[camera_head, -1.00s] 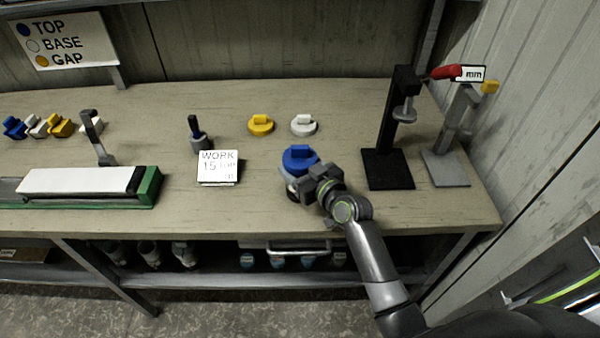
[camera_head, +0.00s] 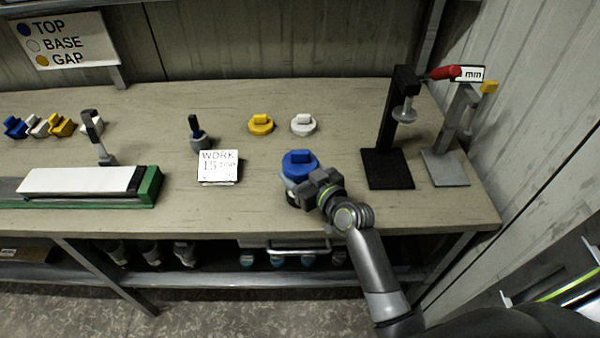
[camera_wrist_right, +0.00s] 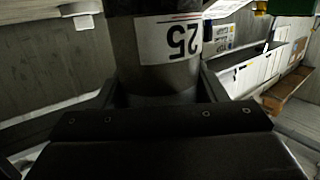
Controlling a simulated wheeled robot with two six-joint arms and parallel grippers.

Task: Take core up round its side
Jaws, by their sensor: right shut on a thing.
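The core (camera_head: 291,190) is a grey cylinder with a blue cap (camera_head: 299,162) on top, upright at the front of the bench, right of the middle. In the right wrist view the core (camera_wrist_right: 160,75) fills the space between the fingers and bears a white label with an upside-down "25". My right gripper (camera_head: 308,188) is shut round the side of the core, below the cap, and partly hides it in the head view. I cannot tell whether the core's foot touches the bench. My left gripper is in neither view.
A yellow cap (camera_head: 261,124) and a white cap (camera_head: 303,124) lie behind the core. A black stand (camera_head: 388,168) and a grey gauge stand (camera_head: 446,166) are to the right. A "WORK 15" card (camera_head: 218,167) and a green-ended tray (camera_head: 151,187) are to the left.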

